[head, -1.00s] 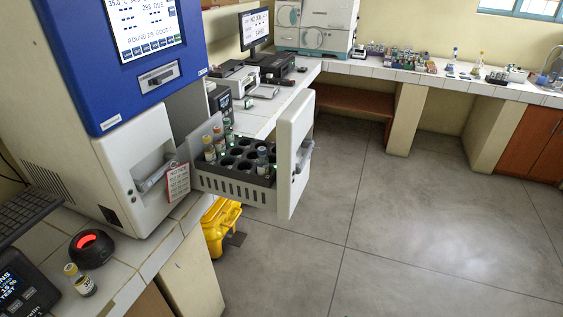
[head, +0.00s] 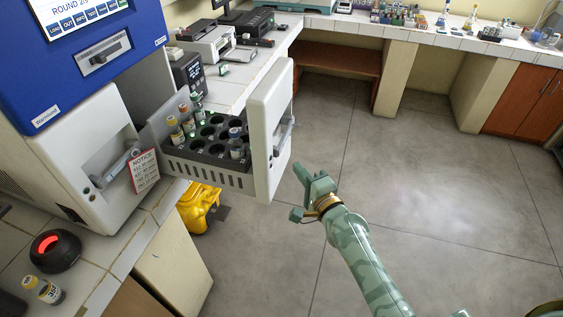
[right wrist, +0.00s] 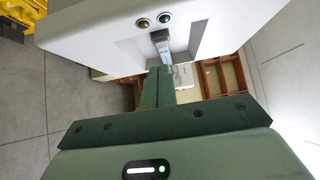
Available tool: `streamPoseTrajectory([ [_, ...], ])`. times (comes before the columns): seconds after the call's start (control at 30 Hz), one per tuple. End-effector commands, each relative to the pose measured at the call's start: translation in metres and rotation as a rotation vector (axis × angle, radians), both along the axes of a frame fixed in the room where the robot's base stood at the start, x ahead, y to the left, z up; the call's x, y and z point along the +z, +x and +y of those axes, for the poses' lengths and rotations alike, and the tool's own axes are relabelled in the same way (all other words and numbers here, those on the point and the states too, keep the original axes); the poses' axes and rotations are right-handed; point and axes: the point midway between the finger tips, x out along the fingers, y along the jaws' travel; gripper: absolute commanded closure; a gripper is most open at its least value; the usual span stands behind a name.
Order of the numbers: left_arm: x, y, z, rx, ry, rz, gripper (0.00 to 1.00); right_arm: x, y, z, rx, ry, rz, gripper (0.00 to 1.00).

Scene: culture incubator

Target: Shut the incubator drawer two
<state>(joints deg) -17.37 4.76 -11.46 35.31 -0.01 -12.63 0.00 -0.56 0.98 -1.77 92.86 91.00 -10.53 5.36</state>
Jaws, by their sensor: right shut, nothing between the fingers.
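The open incubator drawer (head: 210,164) juts out from the blue and white incubator (head: 75,140). Its black rack holds several capped bottles among empty holes. Its white front panel (head: 270,130) carries a grey handle (head: 285,135) on the outer face. My right gripper (head: 304,186) is shut and empty, just right of the panel's lower part, with a small gap showing in the head view. In the right wrist view my closed fingers (right wrist: 158,88) point at the panel (right wrist: 105,30) near the handle (right wrist: 160,42). My left gripper is out of view.
A second, closed drawer front (head: 85,165) with a notice tag (head: 144,171) sits left of the open one. A yellow case (head: 198,207) stands on the floor below. The floor at right is clear.

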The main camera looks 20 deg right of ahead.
Motion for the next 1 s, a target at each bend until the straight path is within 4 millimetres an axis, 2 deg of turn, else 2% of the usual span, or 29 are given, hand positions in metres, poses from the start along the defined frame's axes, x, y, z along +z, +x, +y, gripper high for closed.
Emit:
streamPoseTrajectory([
  [0.1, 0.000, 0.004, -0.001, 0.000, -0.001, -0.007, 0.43, 0.000, 0.024, 0.005, 0.001, 0.000, -0.001, 1.00],
  [0.3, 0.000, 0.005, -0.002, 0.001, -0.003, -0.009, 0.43, -0.001, 0.038, 0.030, 0.001, 0.001, 0.001, 1.00],
  [0.53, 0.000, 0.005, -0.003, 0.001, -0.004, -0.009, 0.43, -0.001, 0.043, 0.038, 0.001, -0.001, 0.001, 1.00],
  [1.0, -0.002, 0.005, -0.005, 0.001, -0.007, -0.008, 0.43, -0.002, 0.046, 0.036, 0.001, -0.004, 0.001, 1.00],
])
